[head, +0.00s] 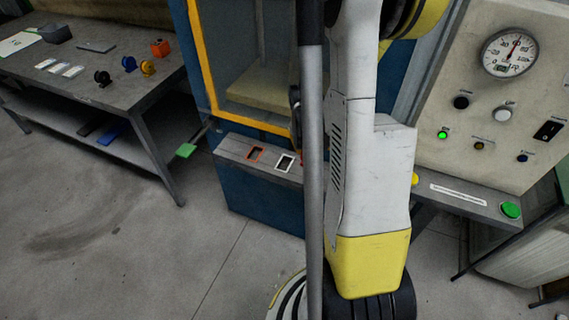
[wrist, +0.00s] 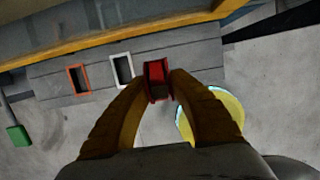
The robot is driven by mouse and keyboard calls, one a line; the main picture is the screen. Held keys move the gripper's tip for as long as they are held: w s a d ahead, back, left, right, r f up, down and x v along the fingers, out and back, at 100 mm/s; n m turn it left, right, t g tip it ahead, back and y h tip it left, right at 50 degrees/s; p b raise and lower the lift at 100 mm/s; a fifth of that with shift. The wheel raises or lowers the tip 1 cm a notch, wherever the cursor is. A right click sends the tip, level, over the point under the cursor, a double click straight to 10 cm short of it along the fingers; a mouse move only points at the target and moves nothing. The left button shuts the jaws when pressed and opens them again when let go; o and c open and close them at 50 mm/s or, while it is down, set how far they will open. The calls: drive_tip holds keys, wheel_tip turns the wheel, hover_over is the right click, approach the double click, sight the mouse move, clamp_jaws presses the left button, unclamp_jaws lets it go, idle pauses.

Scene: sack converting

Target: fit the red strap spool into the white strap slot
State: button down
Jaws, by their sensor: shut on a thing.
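The red strap spool (wrist: 157,80) is held between the fingertips of my gripper (wrist: 158,92) in the wrist view. My gripper is shut on it. The white strap slot (wrist: 122,70) is a white-rimmed opening just left of the spool in the wrist view. In the head view the white slot (head: 285,163) is on the grey ledge of the blue machine. The spool appears to be above the ledge, apart from the slot; its exact height cannot be told. In the head view my arm and a pole hide most of my gripper and the spool.
An orange-rimmed slot (head: 255,154) lies left of the white one on the ledge (head: 233,149). A yellow frame (head: 205,60) stands behind. A table (head: 95,88) at left holds black, blue and yellow spools and an orange block. A control panel (head: 490,120) is at right.

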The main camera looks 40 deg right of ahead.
drive_tip(key=w+f+b, duration=0.1)
drive_tip(key=w+f, duration=0.1)
drive_tip(key=w, duration=0.1)
drive_tip(key=w+a+f+b, duration=0.1)
drive_tip(key=w, duration=0.2)
drive_tip(key=w+f+b, duration=0.1)
drive_tip(key=w+f, duration=0.1)
drive_tip(key=w, duration=0.1)
drive_tip(key=shift+a+f, duration=0.25)
drive_tip(key=shift+f, duration=0.1)
drive_tip(key=shift+a+b+x, duration=0.2)
drive_tip(key=shift+b+x, duration=0.4)
drive_tip(key=shift+x, duration=0.3)
drive_tip(key=shift+a+b+x, duration=0.2)
drive_tip(key=shift+b+x, duration=0.35)
drive_tip(key=shift+x, duration=0.35)
drive_tip(key=shift+s+f, duration=0.15)
drive_tip(key=shift+f, duration=0.15)
drive_tip(key=c, duration=1.3)
unclamp_jaws()
drive_tip(key=shift+o, duration=0.2)
